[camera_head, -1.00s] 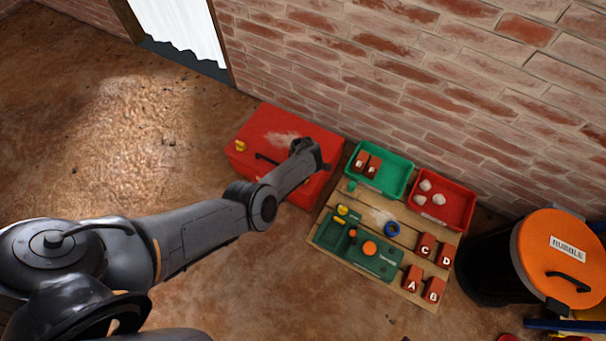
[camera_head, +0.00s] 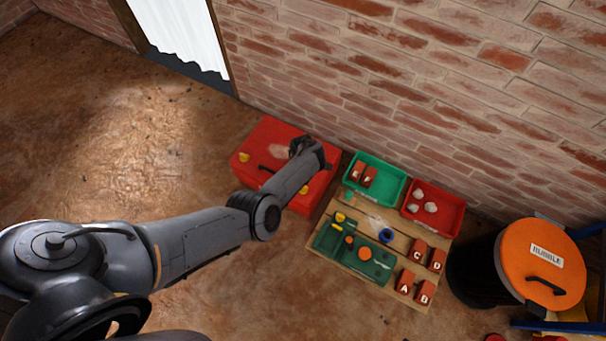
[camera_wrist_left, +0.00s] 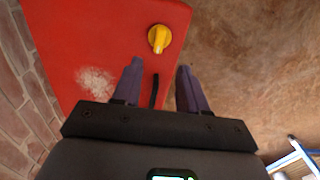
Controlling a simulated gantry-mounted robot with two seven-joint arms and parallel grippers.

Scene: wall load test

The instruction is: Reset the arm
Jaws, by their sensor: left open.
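My left arm comes in from the left in the head view. Its gripper (camera_head: 300,148) is over the red box (camera_head: 262,140) by the wall. In the left wrist view the left gripper (camera_wrist_left: 157,80) is open and empty, its two fingers apart above the red box (camera_wrist_left: 85,35). A dark handle (camera_wrist_left: 154,91) shows between the fingers, and a yellow knob (camera_wrist_left: 159,38) is beyond them on the box. Whether the fingers touch the box cannot be told. My right gripper is not in view.
A black barrel with an orange lid (camera_head: 520,250) is at right. The left floor is clear.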

